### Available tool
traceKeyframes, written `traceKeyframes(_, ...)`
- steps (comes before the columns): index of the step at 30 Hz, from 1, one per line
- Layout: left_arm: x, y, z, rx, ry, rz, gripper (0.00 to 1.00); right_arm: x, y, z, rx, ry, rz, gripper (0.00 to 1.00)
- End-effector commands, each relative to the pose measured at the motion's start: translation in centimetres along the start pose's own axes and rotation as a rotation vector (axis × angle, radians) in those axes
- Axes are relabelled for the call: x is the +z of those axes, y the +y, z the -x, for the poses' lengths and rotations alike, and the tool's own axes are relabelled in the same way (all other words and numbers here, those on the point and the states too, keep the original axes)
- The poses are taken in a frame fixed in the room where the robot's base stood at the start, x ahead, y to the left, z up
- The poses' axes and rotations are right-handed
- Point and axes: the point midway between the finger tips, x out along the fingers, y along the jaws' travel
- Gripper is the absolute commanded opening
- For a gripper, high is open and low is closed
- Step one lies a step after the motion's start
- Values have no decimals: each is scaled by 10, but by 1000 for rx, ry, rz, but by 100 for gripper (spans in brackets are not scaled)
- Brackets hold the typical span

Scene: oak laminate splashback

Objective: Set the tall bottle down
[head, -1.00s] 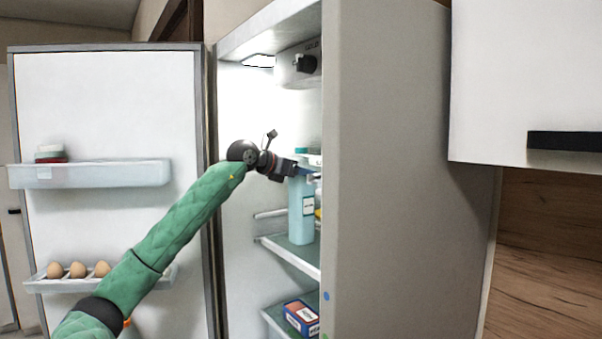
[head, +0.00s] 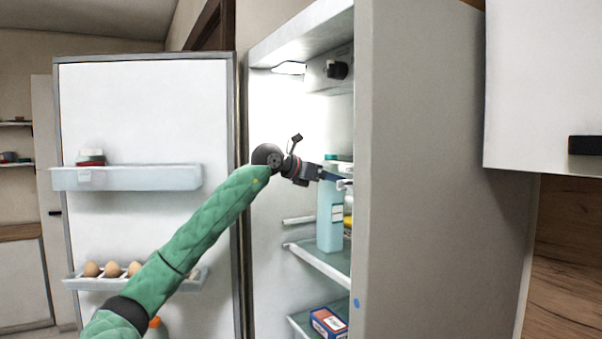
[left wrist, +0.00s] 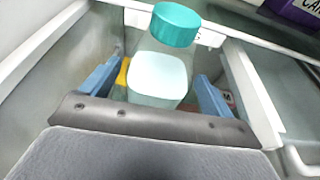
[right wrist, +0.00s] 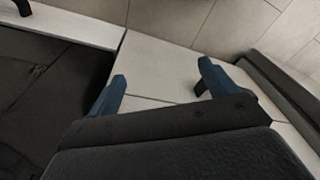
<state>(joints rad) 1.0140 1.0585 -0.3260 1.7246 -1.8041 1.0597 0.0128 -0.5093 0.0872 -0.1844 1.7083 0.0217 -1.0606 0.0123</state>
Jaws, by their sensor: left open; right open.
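The tall bottle (head: 330,218) is pale blue and stands upright on a glass shelf (head: 322,262) inside the open fridge. In the left wrist view the bottle (left wrist: 157,78) shows its teal cap (left wrist: 175,24) and lies between the fingers, with gaps at both sides. My left gripper (head: 340,181) is open around the bottle's upper part; its blue fingers also show in the left wrist view (left wrist: 160,88). My right gripper (right wrist: 160,88) is open and empty above a tiled floor, out of the head view.
The open fridge door (head: 145,130) at left has a bin with small jars (head: 90,158) and a rack of eggs (head: 113,270). A blue box (head: 328,321) sits on a lower shelf. The fridge side wall (head: 420,180) bounds the right. A yellow item (left wrist: 123,72) stands beside the bottle.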

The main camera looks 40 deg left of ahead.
Motion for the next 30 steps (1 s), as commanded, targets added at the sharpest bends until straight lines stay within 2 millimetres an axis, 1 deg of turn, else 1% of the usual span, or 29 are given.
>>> traceKeyframes(2,-2,1,11,4,-1,-2,87,-2,-4,9,-5,-3,-1,85)
traceKeyframes(5,-2,1,24,3,-1,-2,87,-10,-7,26,-9,-2,-2,85)
traceKeyframes(12,-2,1,56,4,-1,-1,87,-27,-14,69,-18,1,-2,85)
traceKeyframes(18,-2,1,81,3,0,-1,87,-37,-18,104,-23,3,-2,85)
traceKeyframes(21,-1,1,90,2,0,0,87,-40,-19,118,-25,4,-2,85)
traceKeyframes(25,-1,1,98,3,0,0,87,-42,-20,130,-27,4,-2,85)
traceKeyframes(30,0,0,102,2,0,0,87,-43,-20,137,-28,4,-2,85)
